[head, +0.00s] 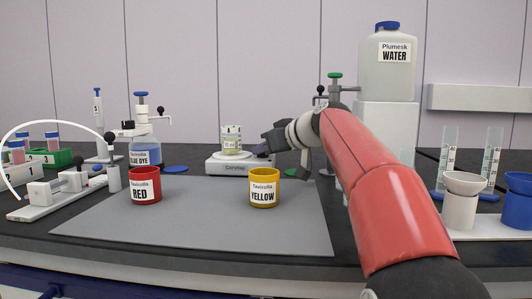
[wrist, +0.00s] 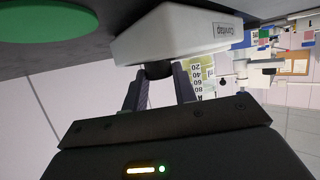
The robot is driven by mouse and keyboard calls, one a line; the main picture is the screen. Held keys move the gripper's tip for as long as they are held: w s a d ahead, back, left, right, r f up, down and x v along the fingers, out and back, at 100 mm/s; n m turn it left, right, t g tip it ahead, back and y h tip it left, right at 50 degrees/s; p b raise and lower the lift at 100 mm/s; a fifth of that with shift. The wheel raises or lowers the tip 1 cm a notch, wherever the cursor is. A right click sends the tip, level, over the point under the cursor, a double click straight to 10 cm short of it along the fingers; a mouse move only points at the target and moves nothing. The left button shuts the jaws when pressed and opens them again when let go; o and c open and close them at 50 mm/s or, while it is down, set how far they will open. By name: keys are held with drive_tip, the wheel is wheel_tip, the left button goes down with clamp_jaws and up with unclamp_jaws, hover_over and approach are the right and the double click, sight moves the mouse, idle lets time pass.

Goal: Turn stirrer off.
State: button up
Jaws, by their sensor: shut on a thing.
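The stirrer (head: 240,166) is a white, low box labelled Corvitap, standing at the back of the grey mat. A beaker (head: 232,139) with a printed scale stands on it. My gripper (head: 266,147) reaches in from the right at the stirrer's right side. In the wrist view, which is upside down, the stirrer (wrist: 185,32) is close, and a dark round knob (wrist: 158,70) juts from its side. My gripper (wrist: 160,84) is shut on the knob, one finger on each side. In the head view the gripper hides the knob.
Red (head: 146,187) and yellow (head: 264,188) cups stand on the grey mat (head: 200,225). A blue dye bottle (head: 145,152) is behind at left. A water container (head: 387,68) stands on a white block behind my arm. The front of the mat is clear.

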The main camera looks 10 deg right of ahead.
drive_tip(key=shift+f+n+g+y, duration=0.15)
drive_tip(key=shift+n+g+y, duration=0.15)
drive_tip(key=o, duration=0.7)
drive_tip(key=shift+v, duration=3.95)
